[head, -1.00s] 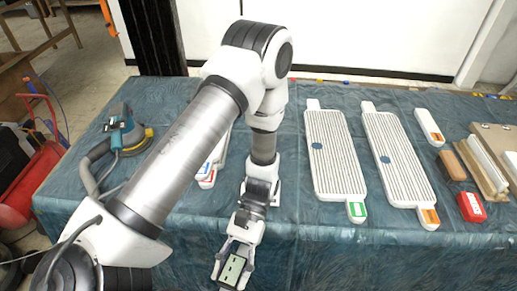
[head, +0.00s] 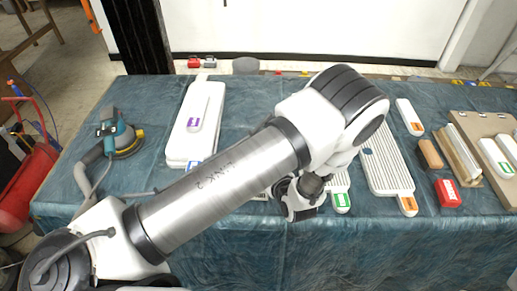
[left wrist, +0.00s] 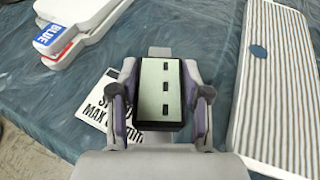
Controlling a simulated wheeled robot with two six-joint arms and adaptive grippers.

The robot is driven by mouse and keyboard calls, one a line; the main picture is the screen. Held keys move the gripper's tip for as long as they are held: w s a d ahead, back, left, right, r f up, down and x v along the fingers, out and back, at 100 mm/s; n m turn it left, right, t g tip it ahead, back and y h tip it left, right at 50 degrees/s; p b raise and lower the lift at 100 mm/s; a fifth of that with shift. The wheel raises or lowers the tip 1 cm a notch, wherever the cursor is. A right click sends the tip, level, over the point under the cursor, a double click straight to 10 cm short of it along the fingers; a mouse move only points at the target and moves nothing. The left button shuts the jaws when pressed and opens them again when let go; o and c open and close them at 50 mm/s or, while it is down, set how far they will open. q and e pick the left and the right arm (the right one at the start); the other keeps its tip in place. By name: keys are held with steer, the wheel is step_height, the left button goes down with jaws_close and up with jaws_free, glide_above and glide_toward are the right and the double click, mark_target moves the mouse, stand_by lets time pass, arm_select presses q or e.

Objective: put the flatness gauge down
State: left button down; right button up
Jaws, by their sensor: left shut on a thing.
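The flatness gauge (left wrist: 160,88), a dark-framed block with a pale green face and dark slots, is between the fingers of my left gripper (left wrist: 160,100) in the left wrist view. The fingers are shut on its two sides. In the head view my left wrist (head: 302,195) is over the front part of the table, and my own arm hides the fingers and gauge. A white card with black print (left wrist: 97,108) lies on the cloth, partly covered by the gripper in the wrist view. I cannot tell whether the gauge touches anything below. My right gripper is not in view.
A ribbed white board (left wrist: 285,85) lies right of the gripper, and a white slab with a blue tag (left wrist: 55,40) lies upper left. An orange-tagged ribbed board (head: 385,165), a red block (head: 447,193) and a sander (head: 120,135) share the cloth-covered table (head: 240,245).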

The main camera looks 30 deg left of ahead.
arm_select(q)
steer(key=shift+w+a+f+b, duration=0.45)
steer(key=shift+w+b, duration=0.15)
steer(key=shift+b, duration=1.85)
steer(key=shift+w+a+f+b, duration=0.4)
steer(key=shift+w+b, duration=0.15)
steer(key=shift+b, duration=1.85)
steer(key=shift+w+a+r+p, duration=0.75)
steer(key=shift+w+a+p, duration=0.1)
steer(key=shift+p, duration=0.3)
steer(key=w+a, duration=0.2)
steer(key=w+a+f+p, duration=0.1)
steer(key=w+a, duration=0.2)
steer(key=w+a+p, duration=0.1)
steer(key=w+a, duration=0.1)
steer(key=shift+w+a+f, duration=0.15)
steer(key=shift+w+a, duration=0.05)
steer(key=shift+w, duration=0.05)
step_height(320, 180, down, 3)
steer(key=shift+w+f+p, duration=0.1)
steer(key=shift+p, duration=0.5)
steer(key=shift+a+f, duration=0.1)
steer(key=shift+f, duration=0.15)
steer(key=shift+f+b, duration=0.15)
steer(key=shift+b, duration=0.2)
steer(key=c, duration=0.5)
jaws_free()
steer(key=shift+c, duration=0.2)
